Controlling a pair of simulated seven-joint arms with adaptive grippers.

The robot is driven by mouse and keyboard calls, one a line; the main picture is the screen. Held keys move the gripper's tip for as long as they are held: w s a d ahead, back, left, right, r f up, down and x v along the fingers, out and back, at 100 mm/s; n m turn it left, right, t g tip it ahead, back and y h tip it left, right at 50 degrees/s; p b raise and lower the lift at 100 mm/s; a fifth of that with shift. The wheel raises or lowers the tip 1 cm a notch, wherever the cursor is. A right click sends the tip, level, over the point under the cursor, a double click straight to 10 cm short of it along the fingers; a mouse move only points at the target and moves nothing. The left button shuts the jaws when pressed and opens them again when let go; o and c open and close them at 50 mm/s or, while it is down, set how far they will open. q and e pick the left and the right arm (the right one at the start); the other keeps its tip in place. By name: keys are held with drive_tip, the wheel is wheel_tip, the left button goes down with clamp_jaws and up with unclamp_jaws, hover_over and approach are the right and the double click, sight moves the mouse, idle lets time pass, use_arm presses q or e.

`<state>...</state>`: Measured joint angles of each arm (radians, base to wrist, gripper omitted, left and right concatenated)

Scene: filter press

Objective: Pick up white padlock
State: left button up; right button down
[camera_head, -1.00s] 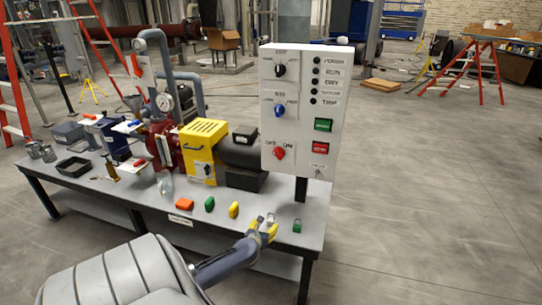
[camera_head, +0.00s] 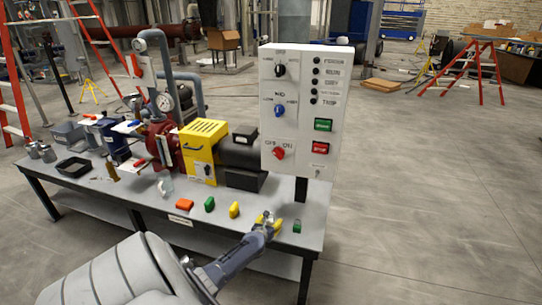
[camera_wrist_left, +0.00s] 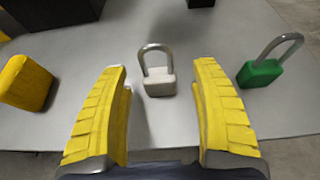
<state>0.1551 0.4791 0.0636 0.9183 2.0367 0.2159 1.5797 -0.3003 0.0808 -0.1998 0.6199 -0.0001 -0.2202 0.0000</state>
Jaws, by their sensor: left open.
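In the head view my left gripper (camera_head: 268,222) is over the table's front right part and hides most or all of the white padlock. My right gripper is not in view.
Green (camera_head: 210,203) and orange (camera_head: 184,204) items lie further left on the table (camera_head: 130,205). The control panel (camera_head: 300,110) stands behind.

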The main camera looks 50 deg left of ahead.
use_arm(q)
drive_tip(key=shift+w+a+f, duration=0.25)
drive_tip(key=shift+w+a, duration=0.2)
drive_tip(key=shift+w, duration=0.1)
drive_tip(key=shift+w+a, duration=0.1)
drive_tip(key=shift+c, duration=0.2)
drive_tip(key=c, duration=1.3)
